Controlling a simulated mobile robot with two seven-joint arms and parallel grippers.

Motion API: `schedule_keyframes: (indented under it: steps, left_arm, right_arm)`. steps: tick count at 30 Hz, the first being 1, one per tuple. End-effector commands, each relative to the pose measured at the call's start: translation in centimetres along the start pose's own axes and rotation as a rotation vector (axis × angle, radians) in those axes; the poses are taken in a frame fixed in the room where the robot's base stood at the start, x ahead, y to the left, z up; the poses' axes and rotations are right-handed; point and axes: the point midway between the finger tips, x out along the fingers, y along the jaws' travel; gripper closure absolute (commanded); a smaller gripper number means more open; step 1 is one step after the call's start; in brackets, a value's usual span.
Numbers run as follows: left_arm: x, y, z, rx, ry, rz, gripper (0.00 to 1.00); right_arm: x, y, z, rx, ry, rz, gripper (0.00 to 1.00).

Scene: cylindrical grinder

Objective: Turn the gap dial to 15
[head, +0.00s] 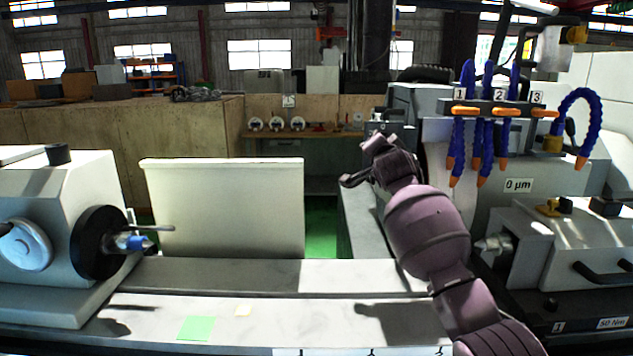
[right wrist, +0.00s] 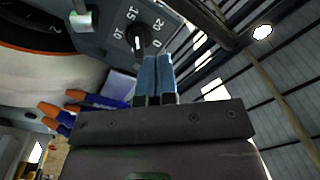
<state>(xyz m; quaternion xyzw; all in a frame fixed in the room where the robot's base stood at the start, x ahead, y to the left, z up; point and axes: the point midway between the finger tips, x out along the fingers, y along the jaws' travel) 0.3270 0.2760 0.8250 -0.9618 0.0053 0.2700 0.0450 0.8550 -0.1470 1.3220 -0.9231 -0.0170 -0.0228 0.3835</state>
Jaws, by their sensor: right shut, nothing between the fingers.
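The gap dial (right wrist: 138,40) shows in the right wrist view as a small black knob with a pale mark, on a grey panel with the numbers 0, 10, 15 and 20 around it. I cannot tell for sure which number the mark points at. My right gripper (right wrist: 155,76) is shut with its blue fingers together and nothing between them. Its fingertips are just beside the knob's lower edge; whether they touch it I cannot tell. My left gripper is out of view.
Blue coolant hoses with orange nozzles (head: 483,110) hang at the right of the head view; orange-and-blue nozzles (right wrist: 70,110) also show beside my right gripper. A workhead with a black disc (head: 98,243) stands at left, a tailstock (head: 555,240) at right. The table (head: 270,275) between is mostly clear.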

Motion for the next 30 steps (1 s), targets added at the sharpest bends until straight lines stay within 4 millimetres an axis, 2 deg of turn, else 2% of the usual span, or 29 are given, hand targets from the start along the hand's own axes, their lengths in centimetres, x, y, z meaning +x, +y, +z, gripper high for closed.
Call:
schedule_keyframes:
  steps: [9, 15, 23, 30]
  left_arm:
    - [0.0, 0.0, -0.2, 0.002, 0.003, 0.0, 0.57]
    - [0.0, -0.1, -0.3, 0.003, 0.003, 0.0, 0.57]
    - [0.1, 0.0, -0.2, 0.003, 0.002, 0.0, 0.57]
    - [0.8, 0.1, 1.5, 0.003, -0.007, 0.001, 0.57]
  right_arm:
    - [-0.3, -0.1, 0.1, 0.442, -0.01, 0.031, 1.0]
    - [-0.4, 0.1, 0.2, 0.664, -0.008, 0.052, 1.0]
    - [-0.2, 0.2, 0.3, 0.781, -0.005, 0.06, 1.0]
    - [1.7, 0.6, 0.6, 0.781, -0.005, 0.061, 1.0]
